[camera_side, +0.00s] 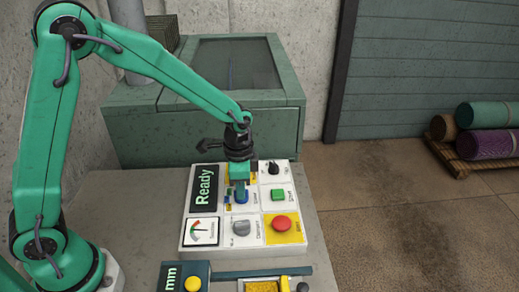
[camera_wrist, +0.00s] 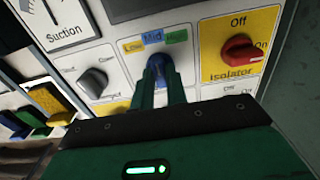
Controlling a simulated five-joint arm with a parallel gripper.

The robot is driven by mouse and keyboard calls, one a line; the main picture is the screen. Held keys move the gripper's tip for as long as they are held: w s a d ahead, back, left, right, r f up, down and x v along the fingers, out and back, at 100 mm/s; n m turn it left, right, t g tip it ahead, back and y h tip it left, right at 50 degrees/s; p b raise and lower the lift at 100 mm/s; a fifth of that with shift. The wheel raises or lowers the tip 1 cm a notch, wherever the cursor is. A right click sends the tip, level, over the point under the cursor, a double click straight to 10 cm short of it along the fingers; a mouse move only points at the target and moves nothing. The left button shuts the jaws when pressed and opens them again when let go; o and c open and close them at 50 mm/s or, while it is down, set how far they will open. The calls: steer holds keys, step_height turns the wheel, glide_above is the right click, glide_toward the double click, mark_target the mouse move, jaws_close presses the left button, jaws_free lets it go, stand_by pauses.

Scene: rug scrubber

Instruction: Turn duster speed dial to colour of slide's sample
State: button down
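A blue dial (camera_wrist: 157,66) sits on the white control panel, with yellow, blue and green patches above it; the blue one reads "Mid". It also shows in the side view (camera_side: 241,196), under my gripper (camera_side: 239,189). In the wrist view my gripper (camera_wrist: 162,75) has its fingers on either side of the dial, with a narrow gap between them. I cannot tell whether they press on it. The fingers hide part of the dial and its pointer. A yellow sample (camera_side: 262,287) lies at the bottom edge of the side view, partly cut off; I cannot tell if it is the slide's.
A grey dial (camera_wrist: 92,82) is left of the blue one, and a red isolator knob (camera_wrist: 240,48) is on the right. A green button (camera_side: 277,195) and red button (camera_side: 282,223) stand close by. Yellow (camera_wrist: 46,98) and green blocks show at the wrist view's left.

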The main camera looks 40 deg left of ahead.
steer(key=shift+n, duration=0.4)
steer(key=n, duration=0.3)
steer(key=shift+r+n, duration=0.1)
steer(key=shift+n, duration=2)
steer(key=c, duration=1.4)
jaws_free()
steer(key=shift+r, duration=3.9)
